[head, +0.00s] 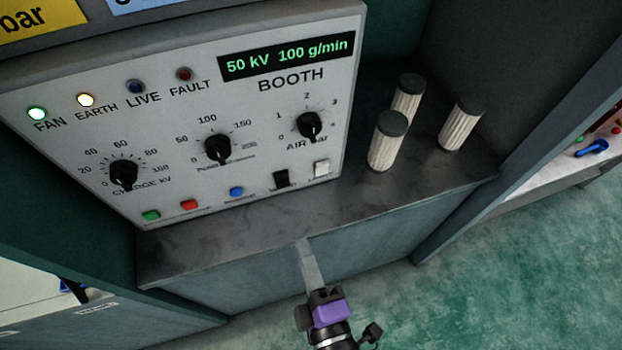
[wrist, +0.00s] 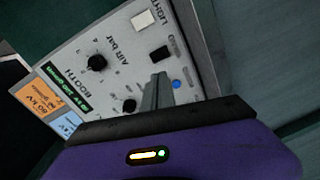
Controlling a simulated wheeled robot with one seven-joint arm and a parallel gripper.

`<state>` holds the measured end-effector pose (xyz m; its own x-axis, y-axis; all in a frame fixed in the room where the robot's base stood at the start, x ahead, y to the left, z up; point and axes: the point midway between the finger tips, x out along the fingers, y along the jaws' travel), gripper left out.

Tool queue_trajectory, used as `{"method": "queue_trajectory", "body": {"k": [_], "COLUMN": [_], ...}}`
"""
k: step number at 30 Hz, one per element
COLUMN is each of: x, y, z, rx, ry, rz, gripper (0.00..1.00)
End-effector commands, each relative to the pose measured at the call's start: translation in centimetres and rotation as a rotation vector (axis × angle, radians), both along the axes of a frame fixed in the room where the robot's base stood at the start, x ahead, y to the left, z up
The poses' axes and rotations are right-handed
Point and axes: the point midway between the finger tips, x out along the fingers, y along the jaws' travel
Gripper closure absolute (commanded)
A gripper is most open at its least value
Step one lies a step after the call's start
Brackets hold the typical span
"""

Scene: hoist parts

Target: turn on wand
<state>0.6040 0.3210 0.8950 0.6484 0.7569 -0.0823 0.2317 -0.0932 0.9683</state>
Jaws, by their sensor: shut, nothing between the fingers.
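The booth control panel (head: 180,110) faces me, with a display reading 50 kV and 100 g/min. Its lower row has a green button (head: 151,215), a red button (head: 189,204), a blue button (head: 237,191), a black rocker switch (head: 281,178) and a white switch (head: 321,167). In the wrist view the fingers (wrist: 157,90) appear beside the blue button (wrist: 176,84).
The FAN lamp (head: 37,114) glows green and the EARTH lamp (head: 86,100) whitish; LIVE and FAULT look dark. Three dials (head: 217,147) sit above the buttons. Three pleated filter cartridges (head: 460,125) stand on the ledge (head: 410,180) at right. Green floor (head: 480,280) is clear.

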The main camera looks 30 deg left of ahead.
Motion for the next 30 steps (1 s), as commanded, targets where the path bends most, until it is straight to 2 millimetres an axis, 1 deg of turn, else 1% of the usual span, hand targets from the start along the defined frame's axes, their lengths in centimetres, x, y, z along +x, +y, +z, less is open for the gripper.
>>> {"method": "queue_trajectory", "body": {"k": [1,3,7,21,26,30], "x": [-0.1,-0.1,-0.2,-0.1,0.7,2.2], "y": [-0.1,-0.1,-0.2,-0.1,0.8,2.5], "z": [-0.7,-1.2,-1.3,-1.4,-1.4,-1.6], "rx": [-0.047,-0.102,-0.163,-0.185,-0.184,-0.182], "ry": [-0.027,-0.071,-0.129,-0.155,-0.155,-0.155], "rz": [0.006,0.013,0.023,0.026,0.026,0.026], "gripper": [1.0,1.0,1.0,1.0,1.0,1.0]}}
